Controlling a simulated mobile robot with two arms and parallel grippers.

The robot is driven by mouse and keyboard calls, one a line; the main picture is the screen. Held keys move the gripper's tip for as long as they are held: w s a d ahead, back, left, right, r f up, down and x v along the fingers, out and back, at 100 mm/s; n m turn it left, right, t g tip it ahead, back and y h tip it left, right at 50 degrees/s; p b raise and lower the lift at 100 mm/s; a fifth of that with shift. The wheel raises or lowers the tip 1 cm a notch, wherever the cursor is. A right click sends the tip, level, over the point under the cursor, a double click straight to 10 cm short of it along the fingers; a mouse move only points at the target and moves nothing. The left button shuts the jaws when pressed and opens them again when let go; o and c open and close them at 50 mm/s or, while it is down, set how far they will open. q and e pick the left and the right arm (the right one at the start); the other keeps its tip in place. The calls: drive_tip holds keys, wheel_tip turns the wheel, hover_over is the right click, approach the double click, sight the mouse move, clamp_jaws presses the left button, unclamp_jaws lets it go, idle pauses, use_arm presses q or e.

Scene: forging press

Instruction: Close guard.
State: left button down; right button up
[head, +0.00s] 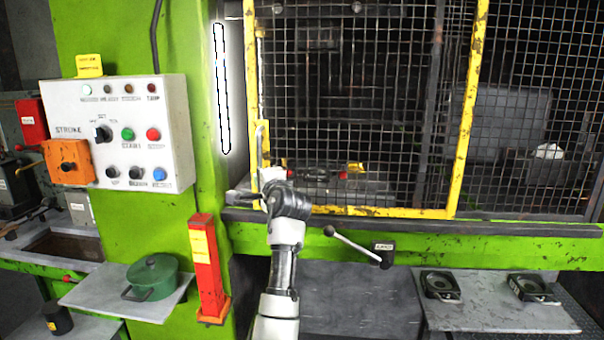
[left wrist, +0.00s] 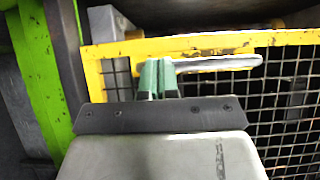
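The guard is a mesh panel in a chipped yellow frame (head: 466,110) on the front of the press. Its left edge stands a little right of the green post, with a narrow gap between. A pale upright handle (head: 260,143) is on that left edge. My left gripper (head: 262,190) is at the lower end of the handle; its fingers are hard to make out there. In the left wrist view, its green fingers (left wrist: 157,78) are close together against one end of the pale handle (left wrist: 220,62), with nothing visible between them. The yellow frame (left wrist: 95,75) lies behind. My right gripper is out of view.
A control panel (head: 130,130) with buttons is on the green post at left. A red post (head: 207,270) and a green pot (head: 152,279) on a shelf are below. A lever (head: 355,245) sticks out below the guard. More mesh (head: 540,120) extends right.

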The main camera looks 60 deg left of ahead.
use_arm(q)
drive_tip(key=s+a+p, duration=0.1)
drive_tip(key=s+a, duration=0.5)
drive_tip(key=shift+s, duration=0.35)
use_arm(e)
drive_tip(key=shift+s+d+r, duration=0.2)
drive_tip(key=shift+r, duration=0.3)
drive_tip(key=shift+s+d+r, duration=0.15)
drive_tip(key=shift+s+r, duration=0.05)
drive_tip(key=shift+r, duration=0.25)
use_arm(q)
drive_tip(key=shift+f, duration=0.15)
drive_tip(key=shift+w, duration=0.1)
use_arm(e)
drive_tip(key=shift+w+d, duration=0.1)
